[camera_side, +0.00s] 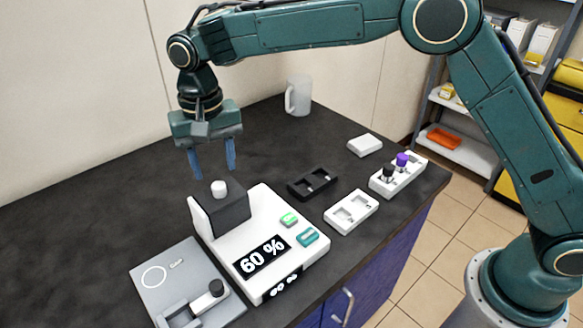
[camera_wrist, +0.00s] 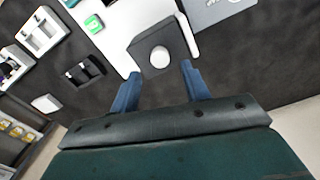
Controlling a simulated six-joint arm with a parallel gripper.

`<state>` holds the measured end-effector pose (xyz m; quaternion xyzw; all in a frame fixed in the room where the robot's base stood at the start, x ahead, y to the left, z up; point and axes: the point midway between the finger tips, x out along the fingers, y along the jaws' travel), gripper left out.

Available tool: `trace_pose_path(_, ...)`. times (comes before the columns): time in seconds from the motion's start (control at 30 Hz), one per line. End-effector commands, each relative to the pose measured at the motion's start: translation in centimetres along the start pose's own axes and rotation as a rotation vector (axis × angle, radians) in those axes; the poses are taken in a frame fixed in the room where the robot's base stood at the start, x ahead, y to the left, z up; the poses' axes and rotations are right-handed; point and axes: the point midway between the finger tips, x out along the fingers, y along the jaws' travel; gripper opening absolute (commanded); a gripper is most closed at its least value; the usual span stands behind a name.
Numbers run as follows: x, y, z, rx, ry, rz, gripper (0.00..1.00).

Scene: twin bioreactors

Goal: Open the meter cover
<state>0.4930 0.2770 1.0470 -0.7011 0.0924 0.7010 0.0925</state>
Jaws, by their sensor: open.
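The meter is a white box (camera_side: 262,219) with a "60 %" display, a green button (camera_side: 289,219) and a teal button (camera_side: 307,237). Its cover is a dark grey block (camera_side: 226,208) with a white round knob (camera_side: 219,188) on top, at the back left of the meter. The cover sits down on the meter. My gripper (camera_side: 212,172) is open and empty, pointing down above the knob and apart from it. In the wrist view the knob (camera_wrist: 160,57) lies ahead of the two blue fingers (camera_wrist: 157,90), roughly centred between them.
A grey plate (camera_side: 165,272) with a black-capped vial in a holder is at the front left. A black holder (camera_side: 312,184), a white tray (camera_side: 351,212), a rack with purple and black caps (camera_side: 398,178), a white block (camera_side: 365,145) and a mug (camera_side: 298,96) stand right and behind. The counter's left is clear.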

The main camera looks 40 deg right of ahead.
Motion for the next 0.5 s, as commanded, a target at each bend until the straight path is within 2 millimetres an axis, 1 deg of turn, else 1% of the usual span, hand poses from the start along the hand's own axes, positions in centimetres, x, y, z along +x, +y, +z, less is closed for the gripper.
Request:
trace_pose_path(0.03, 0.8, 0.0, 0.0, 0.000, -0.003, 0.002, 0.46)
trace_pose_path(0.1, 1.9, 0.0, 0.0, 0.000, -0.003, 0.003, 0.46)
trace_pose_path(0.2, 3.1, 0.0, 0.0, 0.000, -0.002, 0.002, 0.46)
trace_pose_path(0.33, 4.2, 0.0, 0.0, 0.000, -0.001, 0.001, 0.46)
trace_pose_path(0.5, 4.9, 0.0, 0.0, 0.000, -0.001, 0.000, 0.46)
